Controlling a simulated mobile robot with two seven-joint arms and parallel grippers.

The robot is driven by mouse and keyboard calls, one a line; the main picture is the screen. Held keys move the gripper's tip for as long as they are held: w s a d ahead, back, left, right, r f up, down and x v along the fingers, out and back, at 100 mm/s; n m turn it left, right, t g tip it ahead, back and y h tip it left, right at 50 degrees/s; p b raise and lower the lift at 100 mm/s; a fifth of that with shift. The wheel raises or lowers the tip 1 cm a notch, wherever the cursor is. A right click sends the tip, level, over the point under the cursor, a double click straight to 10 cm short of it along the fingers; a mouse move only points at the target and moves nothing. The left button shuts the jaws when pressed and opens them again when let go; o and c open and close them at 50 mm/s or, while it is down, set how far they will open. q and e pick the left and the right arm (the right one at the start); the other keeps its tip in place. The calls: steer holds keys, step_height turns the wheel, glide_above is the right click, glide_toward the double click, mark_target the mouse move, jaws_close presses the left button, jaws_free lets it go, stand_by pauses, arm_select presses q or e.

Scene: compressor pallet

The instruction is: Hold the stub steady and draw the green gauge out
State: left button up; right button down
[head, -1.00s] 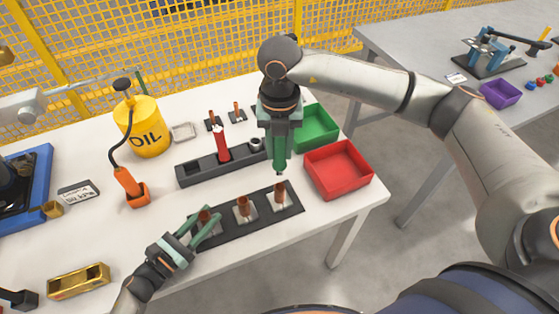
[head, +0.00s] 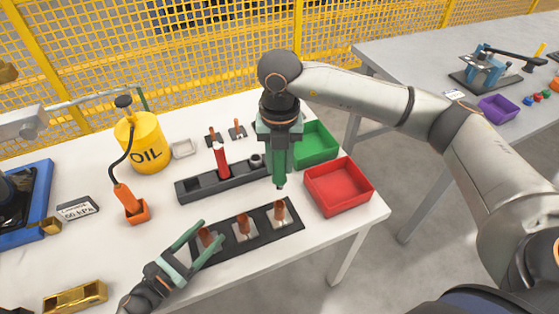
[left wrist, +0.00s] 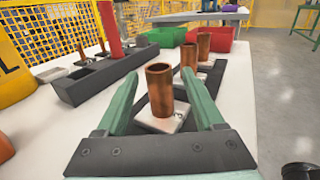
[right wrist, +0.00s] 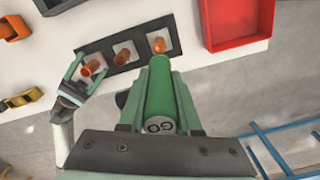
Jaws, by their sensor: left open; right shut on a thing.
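My right gripper (head: 279,150) is shut on the green gauge (head: 279,172), which hangs upright with its dark tip down, apart from the stubs. In the right wrist view the gauge (right wrist: 160,95) shows "GO" on its end. Copper stubs stand on pale plates on a dark strip: a left stub (head: 207,239), a middle stub (head: 243,226) and a right stub (head: 279,211), close below the gauge tip. My left gripper (head: 212,231) is open, fingers on either side of the left stub. In the left wrist view that stub (left wrist: 159,90) stands upright between the spread fingers.
A dark rack (head: 200,188) holds a red gauge (head: 221,160) behind the strip. A red bin (head: 340,202) and a green bin (head: 329,148) stand at the right. A yellow oil can (head: 145,142) and an orange tool (head: 128,200) are at the left.

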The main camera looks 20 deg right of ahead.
arm_select(q)
steer(key=v, duration=1.2)
